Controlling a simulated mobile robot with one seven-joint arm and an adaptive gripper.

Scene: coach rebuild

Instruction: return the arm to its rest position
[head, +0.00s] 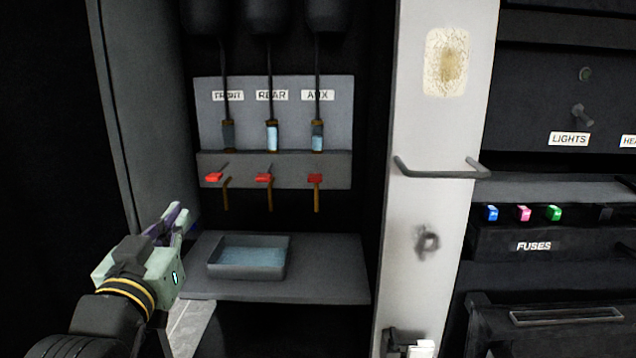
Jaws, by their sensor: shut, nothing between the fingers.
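My gripper (180,221) is at the lower left of the head view, at the end of my arm, which comes in from the bottom left corner. Its fingers are together and hold nothing. It is in front of the left side of an open cabinet, to the left of a grey tray. It appears apart from the tray, though the depth between them is hard to judge.
The tray (248,275) with bluish liquid sits on a shelf (335,270). Above it are several red-handled taps (264,178) under a labelled panel (290,110). A white pillar (420,210) with a bar handle (440,172) stands right, beside the fuse panel (545,243).

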